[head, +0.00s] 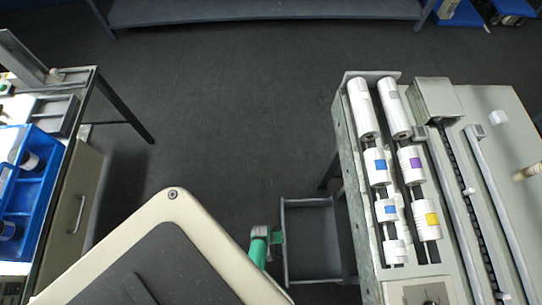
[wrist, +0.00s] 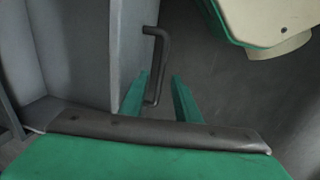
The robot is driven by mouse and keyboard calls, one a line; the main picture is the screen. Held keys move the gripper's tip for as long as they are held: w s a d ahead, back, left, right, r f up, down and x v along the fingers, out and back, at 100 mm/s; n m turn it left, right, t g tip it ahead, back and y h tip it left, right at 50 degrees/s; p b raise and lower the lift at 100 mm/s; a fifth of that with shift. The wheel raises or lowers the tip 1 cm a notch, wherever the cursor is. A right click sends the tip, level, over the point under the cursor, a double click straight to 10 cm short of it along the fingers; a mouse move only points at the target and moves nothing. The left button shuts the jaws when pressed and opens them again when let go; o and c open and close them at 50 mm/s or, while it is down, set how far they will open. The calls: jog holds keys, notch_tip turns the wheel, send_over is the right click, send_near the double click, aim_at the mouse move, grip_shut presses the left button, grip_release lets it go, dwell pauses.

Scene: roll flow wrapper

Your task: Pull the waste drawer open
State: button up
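The waste drawer (head: 312,280) is a grey, open-topped tray that sticks out to the left from under the wrapper machine (head: 350,150) in the head view. Its inside looks empty. Its front panel (wrist: 128,45) stands at the left in the wrist view and carries a dark bar handle (wrist: 163,55). My gripper (wrist: 159,76) has its two green fingers on either side of the handle, with gaps visible between fingers and bar. In the head view my green gripper (head: 276,238) is at the drawer's front, and the handle is hard to make out there.
At the left a bench holds a blue bin (head: 38,205), with a closed cabinet drawer (head: 85,190) below it. Rollers with white reels (head: 364,108) lie on the machine top. The dark floor (head: 240,100) between bench and machine is clear.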

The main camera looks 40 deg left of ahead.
notch_tip(320, 180, up, 8)
jog(key=s, duration=0.1)
jog(key=shift+a, duration=0.45)
jog(key=shift+s, duration=0.15)
dwell(0.3)
jog(key=d+r+m+t, duration=0.3)
jog(key=d+r+t, duration=0.1)
jog(key=r, duration=1.3)
jog(key=d+r+m+t+y, duration=0.1)
jog(key=d+r+m+t, duration=0.2)
jog(key=r, duration=1.4)
jog(key=d+r+m+t, duration=0.3)
jog(key=d+r+t, duration=0.3)
jog(key=r, duration=1.1)
jog(key=shift+s+d+m+t, duration=0.2)
jog(key=shift+d+m+t, duration=0.1)
jog(key=shift+d+t, duration=0.1)
jog(key=shift+r, duration=0.1)
jog(key=shift+w, duration=0.1)
